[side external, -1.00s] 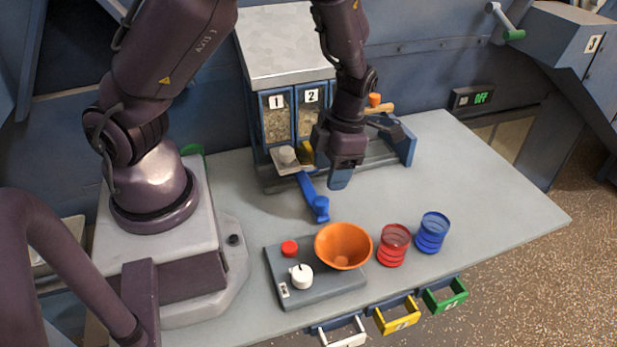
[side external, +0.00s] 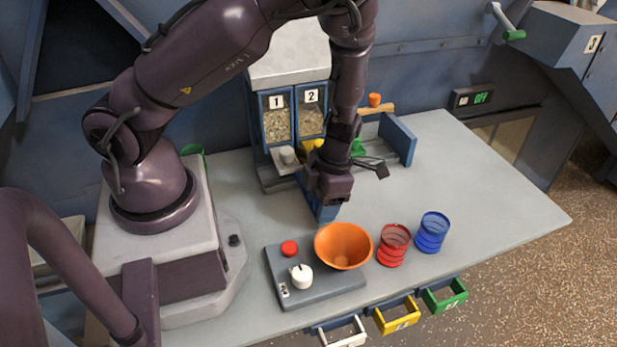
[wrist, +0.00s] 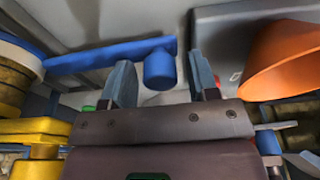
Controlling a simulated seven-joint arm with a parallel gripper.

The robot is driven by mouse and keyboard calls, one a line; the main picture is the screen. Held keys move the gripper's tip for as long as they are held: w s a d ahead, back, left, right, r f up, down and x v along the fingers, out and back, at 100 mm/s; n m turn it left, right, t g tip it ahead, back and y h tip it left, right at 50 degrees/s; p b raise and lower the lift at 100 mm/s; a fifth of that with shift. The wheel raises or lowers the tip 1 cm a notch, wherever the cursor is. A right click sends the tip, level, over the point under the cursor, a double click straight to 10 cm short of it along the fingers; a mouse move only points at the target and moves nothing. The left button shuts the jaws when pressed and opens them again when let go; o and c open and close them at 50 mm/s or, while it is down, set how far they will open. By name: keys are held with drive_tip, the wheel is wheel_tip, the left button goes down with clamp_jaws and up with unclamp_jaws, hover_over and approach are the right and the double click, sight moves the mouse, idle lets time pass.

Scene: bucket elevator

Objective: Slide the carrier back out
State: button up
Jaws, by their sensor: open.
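The carrier (side external: 285,168) is a light plate at the front of the two-hopper unit, with a grey round piece (side external: 288,155) on it. Its blue arm and round blue knob are mostly hidden behind my gripper in the side view. In the wrist view, the blue arm (wrist: 110,54) runs across the top and ends at the knob (wrist: 160,70). My gripper (side external: 326,212) is open and low over the knob end. In the wrist view, the knob shows between the two open fingers (wrist: 160,78), with gaps on both sides.
An orange bowl (side external: 343,246) sits on a grey scale-like base (side external: 330,290) close in front of my gripper. A red cup (side external: 393,246) and a blue cup (side external: 433,232) stand to its right. Hoppers (side external: 277,120) marked 1 and 2 stand behind.

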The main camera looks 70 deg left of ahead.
drive_tip(key=c, duration=0.7)
drive_tip(key=shift+o, duration=0.2)
drive_tip(key=shift+w, duration=0.1)
drive_tip(key=shift+w, duration=9.1)
drive_tip(key=shift+s+r, duration=0.1)
drive_tip(key=shift+s, duration=0.05)
drive_tip(key=o, duration=0.7)
